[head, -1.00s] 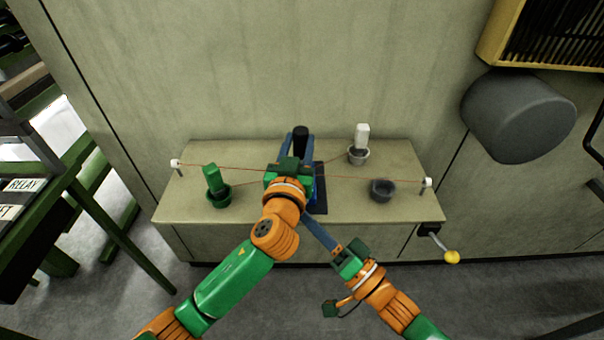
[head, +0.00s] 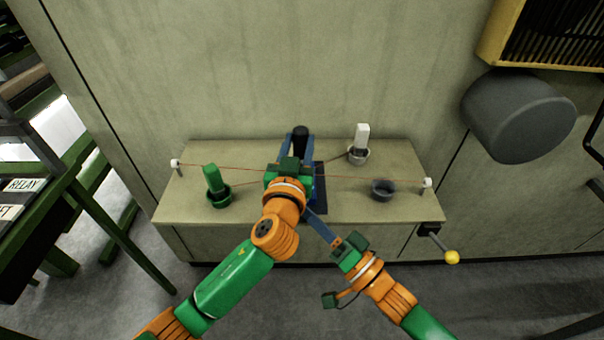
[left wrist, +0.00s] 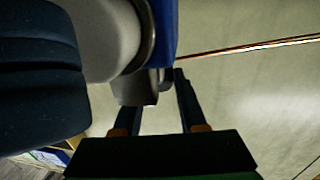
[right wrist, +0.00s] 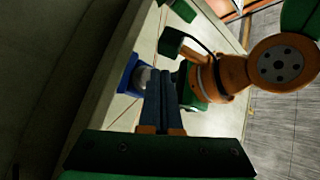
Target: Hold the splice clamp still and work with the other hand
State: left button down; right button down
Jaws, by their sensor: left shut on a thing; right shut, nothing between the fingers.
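The splice clamp shows a blue part (head: 319,188) on a dark base in the middle of the bench, with a black knob (head: 300,132) behind. My left gripper (head: 297,142) reaches over it and hides most of it. In the left wrist view its fingers (left wrist: 157,98) are shut around a grey metal part (left wrist: 138,88) beside the blue body (left wrist: 165,30). My right gripper (head: 309,210) is shut and empty, its tips close to the clamp's front side. In the right wrist view the closed fingers (right wrist: 162,75) end beside the blue and pale part (right wrist: 128,75); contact cannot be told.
A thin reddish wire runs between a left post (head: 175,163) and a right post (head: 427,183). A dark cup (head: 383,192) and yellow-knobbed lever (head: 452,257) are at right.

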jog(key=shift+w, duration=0.45)
dwell(0.3)
jog(key=shift+s, duration=1.2)
jog(key=s, duration=0.6)
pick_arm(q)
jog(key=shift+c, duration=1.9)
grip_release()
